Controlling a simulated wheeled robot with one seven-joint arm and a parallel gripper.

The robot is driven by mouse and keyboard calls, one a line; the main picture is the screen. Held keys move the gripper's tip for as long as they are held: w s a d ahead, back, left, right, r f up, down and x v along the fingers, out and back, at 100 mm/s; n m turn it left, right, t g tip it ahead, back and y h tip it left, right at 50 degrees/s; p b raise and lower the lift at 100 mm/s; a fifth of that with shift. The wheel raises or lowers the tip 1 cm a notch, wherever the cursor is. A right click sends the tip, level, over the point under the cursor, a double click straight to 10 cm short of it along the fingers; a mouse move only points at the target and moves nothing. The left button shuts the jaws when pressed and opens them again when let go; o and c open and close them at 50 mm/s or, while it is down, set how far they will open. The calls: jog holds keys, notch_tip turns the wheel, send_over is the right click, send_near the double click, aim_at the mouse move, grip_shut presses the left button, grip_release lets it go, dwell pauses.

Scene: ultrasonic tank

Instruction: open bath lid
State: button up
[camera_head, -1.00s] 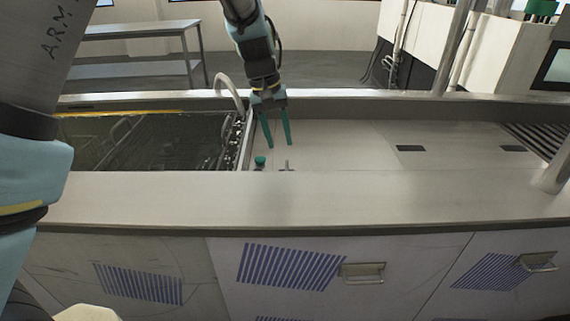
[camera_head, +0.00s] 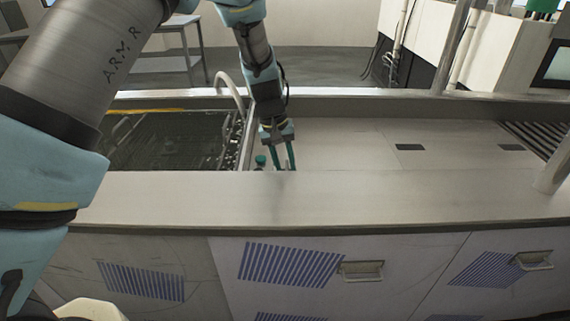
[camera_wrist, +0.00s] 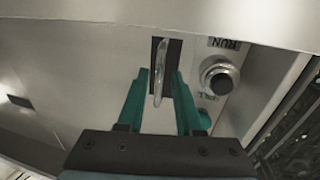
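The bath lid appears to be the flat steel panel (camera_head: 345,140), lying level and shut right of a dark open tank. Its bar handle (camera_wrist: 161,72) stands over a dark rectangular patch in the wrist view. My gripper (camera_head: 284,166) points down at the panel's near left part, and its fingertips are partly hidden by the front ledge. In the wrist view my gripper (camera_wrist: 161,85) is open, with one green finger on each side of the handle. The fingers look apart from the bar. The handle is not clearly visible in the head view.
A round knob (camera_wrist: 219,76) beside a RUN label is close to the right finger in the wrist view. A green knob (camera_head: 260,160) stands left of my gripper. The dark tank (camera_head: 165,140) and a curved pipe (camera_head: 231,88) are to the left. The steel front ledge (camera_head: 320,195) is clear.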

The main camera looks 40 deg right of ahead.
grip_shut()
dwell(1.1)
